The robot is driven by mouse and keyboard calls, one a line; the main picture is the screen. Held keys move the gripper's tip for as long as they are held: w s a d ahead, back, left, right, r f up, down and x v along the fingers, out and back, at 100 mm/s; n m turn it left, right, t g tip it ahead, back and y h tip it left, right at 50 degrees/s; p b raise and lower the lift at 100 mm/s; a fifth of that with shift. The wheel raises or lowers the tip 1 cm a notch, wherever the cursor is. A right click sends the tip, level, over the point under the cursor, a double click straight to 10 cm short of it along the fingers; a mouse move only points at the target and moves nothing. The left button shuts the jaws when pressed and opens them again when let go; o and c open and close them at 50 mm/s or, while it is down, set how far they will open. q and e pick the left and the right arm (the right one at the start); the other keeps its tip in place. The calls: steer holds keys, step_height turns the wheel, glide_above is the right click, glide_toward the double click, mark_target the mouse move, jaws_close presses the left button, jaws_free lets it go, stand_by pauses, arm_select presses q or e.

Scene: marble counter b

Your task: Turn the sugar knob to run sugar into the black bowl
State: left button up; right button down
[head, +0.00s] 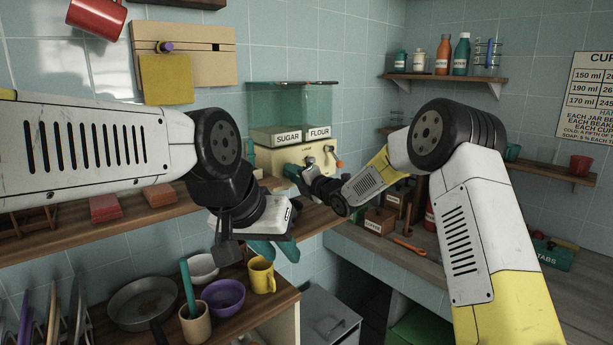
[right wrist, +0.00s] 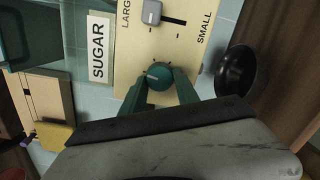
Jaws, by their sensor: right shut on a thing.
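The cream dispenser (head: 268,160) stands on the wall shelf, with clear bins labelled SUGAR (head: 287,138) and FLOUR (head: 320,132). In the right wrist view, the round green sugar knob (right wrist: 157,74) sits on the cream panel beside the SUGAR label (right wrist: 98,50). My right gripper (right wrist: 160,80) is shut on this knob, one finger on each side. In the head view, my right gripper (head: 297,176) hides the knob. The black bowl (right wrist: 238,72) shows close to the panel in the right wrist view; its contents cannot be made out. My left gripper (head: 276,249) is open and empty above the lower shelf.
A grey slider (right wrist: 152,12) between LARGE and SMALL is near the knob. Below my left gripper are a yellow mug (head: 262,275), a purple bowl (head: 224,297) and a pan (head: 143,300). An orange-tipped lever (head: 339,164) is on the dispenser's right side.

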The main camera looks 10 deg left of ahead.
steer(key=shift+w+d+m+g+y, duration=0.1)
steer(key=shift+m+g+y, duration=0.25)
steer(key=shift+m, duration=5)
steer(key=shift+w+d+m+g+y, duration=0.15)
steer(key=shift+m+g+y, duration=0.15)
steer(key=shift+m, duration=5)
steer(key=shift+w+d+m+g+y, duration=0.1)
steer(key=shift+m+g+y, duration=0.2)
steer(key=shift+m, duration=5.05)
steer(key=c, duration=0.9)
jaws_free()
